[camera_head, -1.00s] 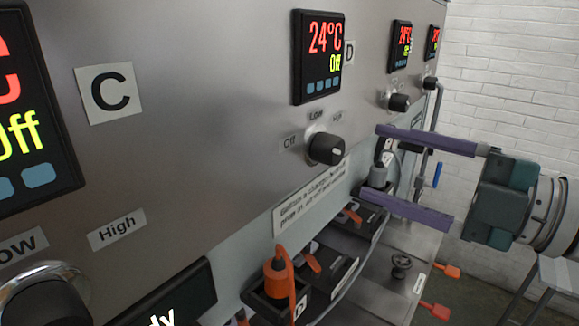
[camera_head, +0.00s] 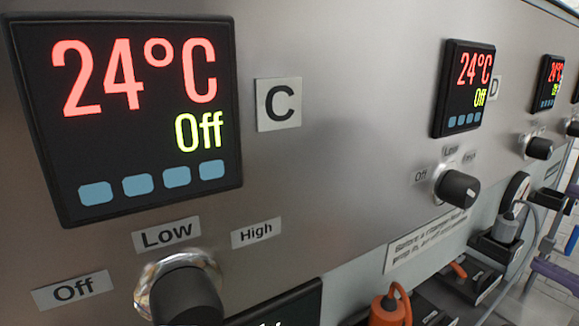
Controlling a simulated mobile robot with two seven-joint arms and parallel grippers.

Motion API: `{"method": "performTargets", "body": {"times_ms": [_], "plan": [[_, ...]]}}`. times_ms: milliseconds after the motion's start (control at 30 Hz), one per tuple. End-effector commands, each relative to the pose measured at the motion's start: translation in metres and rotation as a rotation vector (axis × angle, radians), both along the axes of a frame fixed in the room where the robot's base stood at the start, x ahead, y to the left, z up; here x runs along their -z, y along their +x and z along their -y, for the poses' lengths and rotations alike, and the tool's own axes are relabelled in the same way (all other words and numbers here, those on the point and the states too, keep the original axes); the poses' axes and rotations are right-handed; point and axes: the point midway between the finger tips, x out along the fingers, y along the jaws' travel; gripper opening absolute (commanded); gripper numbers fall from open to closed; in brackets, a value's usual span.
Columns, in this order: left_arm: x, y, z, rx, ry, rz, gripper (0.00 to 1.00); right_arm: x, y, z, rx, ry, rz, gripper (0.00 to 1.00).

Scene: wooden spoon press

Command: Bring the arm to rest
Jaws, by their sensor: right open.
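My left gripper is not in view.
The panel fills most of the view. A large display (camera_head: 130,110) beside label C (camera_head: 279,103) reads 24°C, Off, above a black knob (camera_head: 186,292). A display (camera_head: 465,88) by label D and its knob (camera_head: 457,188) are farther right. An orange plug (camera_head: 390,308) stands low.

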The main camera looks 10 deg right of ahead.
Motion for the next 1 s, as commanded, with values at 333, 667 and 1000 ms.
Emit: {"method": "performTargets", "body": {"times_ms": [333, 667, 1000], "plan": [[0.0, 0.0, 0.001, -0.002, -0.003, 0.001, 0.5, 0.072, -0.001, 0.012, 0.578, 0.435, -0.432, 0.76], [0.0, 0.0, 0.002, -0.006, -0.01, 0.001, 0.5, 0.136, -0.085, -0.071, 0.899, 0.734, -1.076, 0.76], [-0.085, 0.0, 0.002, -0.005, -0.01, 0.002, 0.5, 0.054, -0.124, -0.106, 0.952, 0.755, -1.307, 0.76]]}}
